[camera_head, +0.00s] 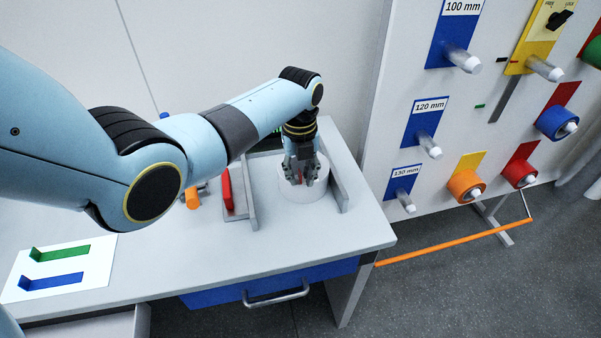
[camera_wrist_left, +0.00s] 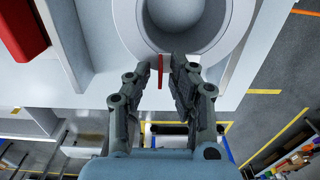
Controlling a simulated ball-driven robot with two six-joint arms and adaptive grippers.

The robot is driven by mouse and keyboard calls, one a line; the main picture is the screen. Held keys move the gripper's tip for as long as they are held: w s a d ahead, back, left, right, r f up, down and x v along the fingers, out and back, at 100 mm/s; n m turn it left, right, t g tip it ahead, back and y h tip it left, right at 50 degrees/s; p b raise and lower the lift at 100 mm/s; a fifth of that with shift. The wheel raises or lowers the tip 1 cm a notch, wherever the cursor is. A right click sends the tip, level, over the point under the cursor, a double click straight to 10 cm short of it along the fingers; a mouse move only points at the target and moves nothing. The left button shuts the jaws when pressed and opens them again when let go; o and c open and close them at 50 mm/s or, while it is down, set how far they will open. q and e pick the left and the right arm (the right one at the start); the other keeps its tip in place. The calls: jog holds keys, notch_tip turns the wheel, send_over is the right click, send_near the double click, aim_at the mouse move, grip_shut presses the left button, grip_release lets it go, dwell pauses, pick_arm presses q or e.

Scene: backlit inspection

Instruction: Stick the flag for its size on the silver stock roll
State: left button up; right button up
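The silver stock roll (camera_head: 303,195) looks pale and stands on the table between two low grey rails. My left gripper (camera_head: 301,172) points down at the roll's near side. Its two fingers (camera_wrist_left: 163,72) are apart, with a thin red flag (camera_wrist_left: 160,70) seen edge-on between them, at the roll's rim. Gaps show beside the flag; whether it touches the roll is unclear. A green flag (camera_head: 60,253) and a blue flag (camera_head: 52,281) lie on a white sheet (camera_head: 92,262). My right gripper is out of view.
At right, a board (camera_head: 388,130) carries pegs labelled 100 mm, 120 mm and 130 mm, with coloured rolls further right. The table's front (camera_head: 290,255) is clear.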

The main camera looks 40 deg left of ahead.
pick_arm(q)
jog(key=shift+o, duration=0.7)
notch_tip(320, 180, up, 12)
jog(key=shift+s, duration=0.1)
dwell(0.5)
